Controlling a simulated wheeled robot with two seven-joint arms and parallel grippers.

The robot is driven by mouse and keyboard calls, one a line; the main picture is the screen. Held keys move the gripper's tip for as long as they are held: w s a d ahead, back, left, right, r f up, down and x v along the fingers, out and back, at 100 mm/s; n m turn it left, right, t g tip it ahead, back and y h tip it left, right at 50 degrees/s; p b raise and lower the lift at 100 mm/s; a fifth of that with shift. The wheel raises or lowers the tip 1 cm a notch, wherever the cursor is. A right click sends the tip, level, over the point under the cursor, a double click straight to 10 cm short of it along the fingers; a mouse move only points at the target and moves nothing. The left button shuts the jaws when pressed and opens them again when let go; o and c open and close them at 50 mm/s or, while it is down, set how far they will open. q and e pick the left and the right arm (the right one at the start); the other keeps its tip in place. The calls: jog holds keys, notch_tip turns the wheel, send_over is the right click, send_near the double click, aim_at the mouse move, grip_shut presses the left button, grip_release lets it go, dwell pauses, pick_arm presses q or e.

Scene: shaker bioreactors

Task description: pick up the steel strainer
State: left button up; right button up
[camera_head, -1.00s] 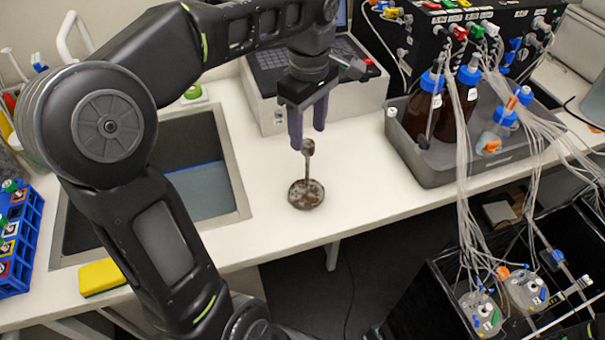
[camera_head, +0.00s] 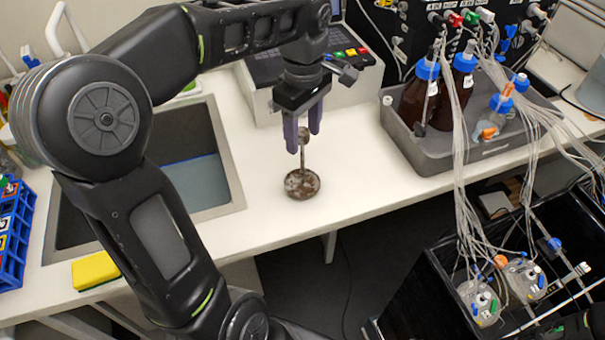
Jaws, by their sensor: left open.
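The steel strainer (camera_head: 302,183) is on the white worktop, in the middle of the head view. Its round, brown-stained bowl is toward the front edge, and its thin handle runs up from it to a rounded end. My left gripper (camera_head: 303,146) points down at the handle's end with its two purple fingers apart. The handle's end shows between or just behind the fingertips; I cannot tell whether they touch it. My right gripper is not in view.
A sink (camera_head: 228,187) lies left of the strainer, with a yellow sponge (camera_head: 95,270) at its front. A grey tray (camera_head: 432,158) with brown bottles stands to the right. A keypad device (camera_head: 352,88) is behind the gripper. The worktop around the strainer is clear.

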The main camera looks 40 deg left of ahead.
aim_at(302, 162)
pick_arm(q)
notch_tip(302, 162, down, 4)
jog(key=shift+r+p, duration=0.1)
jog(key=shift+p, duration=0.2)
dwell(0.4)
grip_shut()
dwell(0.4)
